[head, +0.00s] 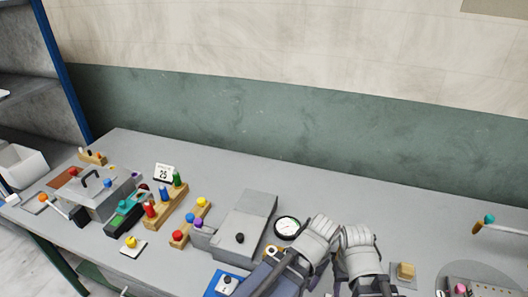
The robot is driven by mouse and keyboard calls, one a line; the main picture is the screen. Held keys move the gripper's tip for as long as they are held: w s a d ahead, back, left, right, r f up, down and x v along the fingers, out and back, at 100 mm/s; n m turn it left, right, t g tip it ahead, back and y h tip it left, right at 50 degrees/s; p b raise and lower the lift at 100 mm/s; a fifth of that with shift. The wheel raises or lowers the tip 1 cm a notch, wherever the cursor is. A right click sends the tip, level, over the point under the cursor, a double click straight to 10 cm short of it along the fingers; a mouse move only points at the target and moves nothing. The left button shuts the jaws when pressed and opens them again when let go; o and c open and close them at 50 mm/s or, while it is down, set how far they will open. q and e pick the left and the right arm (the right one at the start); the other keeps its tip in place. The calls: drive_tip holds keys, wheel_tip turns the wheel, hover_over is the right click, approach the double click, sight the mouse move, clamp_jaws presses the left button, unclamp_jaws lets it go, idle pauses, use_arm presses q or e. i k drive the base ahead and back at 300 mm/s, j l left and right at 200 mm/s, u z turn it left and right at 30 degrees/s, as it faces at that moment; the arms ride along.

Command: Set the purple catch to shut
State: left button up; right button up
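A small purple knob (198,223) shows at the left side of a grey box-shaped press (245,225), close to a wooden rack; I cannot tell whether it is set open or shut. Another small purple spot (135,174) shows at the back right of the press with a black handle (92,178) at the left. My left gripper (320,228) and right gripper (357,238) are side by side over the table, right of the grey press and apart from both purple parts. Their fingertips are too small and overlapped to tell whether they are open.
A round gauge (287,227) lies between the grey press and my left gripper. Wooden racks with coloured pegs (163,207) and knobs (178,236) stand left of the press. A blue switch box (226,285) is in front. The table behind the grippers is clear.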

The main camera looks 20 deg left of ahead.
sight(198, 222)
drive_tip(key=u, duration=1.35)
